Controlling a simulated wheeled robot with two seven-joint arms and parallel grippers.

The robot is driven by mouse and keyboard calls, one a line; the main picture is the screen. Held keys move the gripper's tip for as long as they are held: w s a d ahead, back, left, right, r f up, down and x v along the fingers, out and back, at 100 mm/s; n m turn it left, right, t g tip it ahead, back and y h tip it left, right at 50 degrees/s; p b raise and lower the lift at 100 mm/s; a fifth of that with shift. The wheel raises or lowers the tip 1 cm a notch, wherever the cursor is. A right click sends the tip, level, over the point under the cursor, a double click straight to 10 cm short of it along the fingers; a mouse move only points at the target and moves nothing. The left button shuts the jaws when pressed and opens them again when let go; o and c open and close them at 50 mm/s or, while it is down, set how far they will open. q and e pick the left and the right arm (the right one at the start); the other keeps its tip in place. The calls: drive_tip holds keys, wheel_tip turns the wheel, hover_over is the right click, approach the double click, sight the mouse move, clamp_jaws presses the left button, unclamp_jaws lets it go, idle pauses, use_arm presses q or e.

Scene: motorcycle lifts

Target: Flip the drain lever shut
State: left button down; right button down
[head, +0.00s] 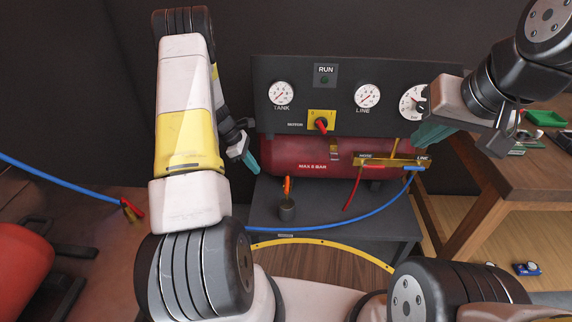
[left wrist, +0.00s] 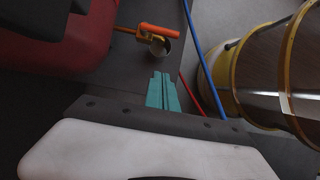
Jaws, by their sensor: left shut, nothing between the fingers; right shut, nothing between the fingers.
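The orange drain lever (head: 288,185) hangs below the front left of the red tank (head: 290,156), above a small dark cup (head: 287,211). In the left wrist view the orange lever (left wrist: 160,31) sticks out to the right from its valve (left wrist: 143,36), over the cup (left wrist: 161,47). My left gripper (head: 250,163) is shut and empty, left of the lever and a little higher in the head view. Its teal fingers (left wrist: 163,92) lie side by side below the lever in the wrist view, apart from it. My right gripper (head: 430,134) is shut and empty by the tank's right end.
A gauge panel (head: 345,75) with a red knob (head: 321,124) stands above the tank. A wooden bench (head: 505,170) stands at the right. The dark stand (head: 330,208) is clear around the cup.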

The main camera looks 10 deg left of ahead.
sight(287, 184)
use_arm(q)
drive_tip(key=w+d+f, duration=0.1)
drive_tip(key=d+f, duration=0.7)
drive_tip(key=shift+d, duration=0.2)
drive_tip(key=shift+d, duration=0.1)
idle(0.4)
